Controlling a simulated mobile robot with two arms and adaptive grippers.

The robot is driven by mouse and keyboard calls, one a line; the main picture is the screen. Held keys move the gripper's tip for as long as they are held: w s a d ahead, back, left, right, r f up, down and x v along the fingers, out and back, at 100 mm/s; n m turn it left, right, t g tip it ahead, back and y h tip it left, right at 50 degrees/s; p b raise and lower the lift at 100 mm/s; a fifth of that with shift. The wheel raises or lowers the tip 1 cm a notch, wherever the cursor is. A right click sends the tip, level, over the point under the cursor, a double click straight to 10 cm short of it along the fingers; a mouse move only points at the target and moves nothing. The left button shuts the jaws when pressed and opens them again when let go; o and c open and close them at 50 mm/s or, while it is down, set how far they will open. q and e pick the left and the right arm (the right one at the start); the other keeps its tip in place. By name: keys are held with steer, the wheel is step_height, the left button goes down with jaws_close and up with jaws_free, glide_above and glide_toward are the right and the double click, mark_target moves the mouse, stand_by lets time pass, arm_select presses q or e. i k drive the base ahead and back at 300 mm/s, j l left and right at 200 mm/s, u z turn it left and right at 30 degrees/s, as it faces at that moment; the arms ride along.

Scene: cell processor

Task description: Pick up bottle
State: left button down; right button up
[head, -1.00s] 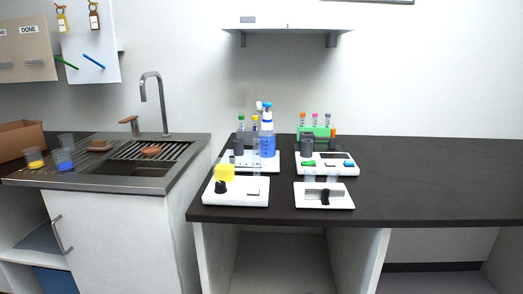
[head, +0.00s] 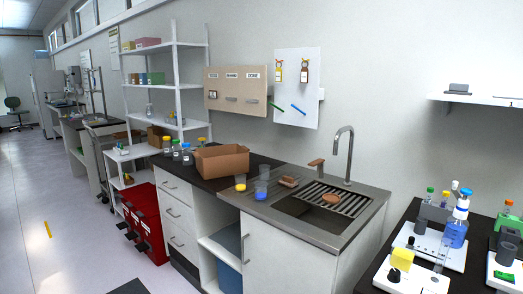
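A clear bottle with blue liquid and a blue cap (head: 456,228) stands upright on a white device on the dark counter at the right. Several small capped bottles stand on the counter left of the cardboard box, among them one with a yellow cap (head: 167,147) and one with a blue cap (head: 187,154). Which bottle the task means, I cannot tell. Neither of my grippers is in view.
A cardboard box (head: 221,159) sits on the counter beside the steel sink (head: 345,238) with its tall tap (head: 349,156). A red drawer cabinet (head: 147,222) and a white shelf rack (head: 178,85) stand further left. The floor (head: 70,260) at the left is mostly clear.

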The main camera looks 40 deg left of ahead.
mark_target(167, 145)
steer(key=u, duration=2.45)
steer(key=i+u, duration=0.25)
steer(key=i, duration=4.7)
steer(key=i+z, duration=0.25)
steer(key=z, duration=0.2)
steer(key=i+j+z, duration=0.15)
steer(key=z, duration=0.3)
steer(key=i+j+z, duration=0.25)
steer(key=z, duration=0.2)
